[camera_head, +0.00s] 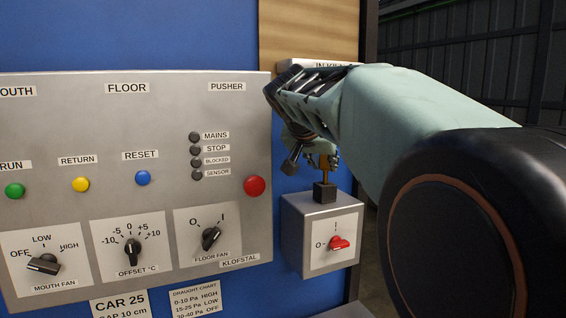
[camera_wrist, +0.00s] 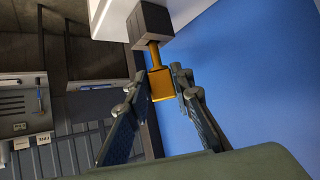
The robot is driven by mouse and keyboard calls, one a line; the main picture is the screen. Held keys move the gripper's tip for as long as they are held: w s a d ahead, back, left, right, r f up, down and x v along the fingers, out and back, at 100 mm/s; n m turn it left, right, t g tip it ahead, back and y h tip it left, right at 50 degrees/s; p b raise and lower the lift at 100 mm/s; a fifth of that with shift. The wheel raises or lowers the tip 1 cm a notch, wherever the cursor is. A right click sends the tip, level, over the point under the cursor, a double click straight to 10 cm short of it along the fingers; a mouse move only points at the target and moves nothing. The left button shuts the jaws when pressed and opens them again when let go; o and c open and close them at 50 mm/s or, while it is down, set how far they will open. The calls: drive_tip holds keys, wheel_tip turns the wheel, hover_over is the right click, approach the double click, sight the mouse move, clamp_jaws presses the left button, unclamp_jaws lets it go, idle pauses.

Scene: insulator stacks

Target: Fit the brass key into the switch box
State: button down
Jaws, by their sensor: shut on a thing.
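The switch box (camera_head: 294,240) is a grey box with a red rotary switch (camera_head: 338,243) on its front, at the lower right of the head view. A black lock block (camera_head: 324,193) stands on its top; it also shows in the wrist view (camera_wrist: 152,22). The brass key (camera_head: 325,163) is upright above the block, and its shaft meets the block's top face. How deep the shaft sits cannot be told. My gripper (camera_head: 312,157) is shut on the key's square head, seen between the fingers in the wrist view (camera_wrist: 160,85).
A grey control panel (camera_head: 100,115) with buttons and knobs stands left of the switch box. The blue wall (camera_head: 150,35) is close behind. My arm covers the right side of the head view. Dark cabinets (camera_wrist: 96,60) show at the left of the wrist view.

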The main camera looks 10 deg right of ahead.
sight(325, 180)
drive_tip(key=shift+f+b, duration=1.7)
drive_tip(key=shift+f, duration=0.1)
drive_tip(key=c, duration=1.6)
unclamp_jaws()
drive_tip(key=shift+f, duration=0.1)
wheel_tip(325, 180, up, 10)
drive_tip(key=shift+r, duration=0.2)
drive_tip(key=shift+d, duration=0.1)
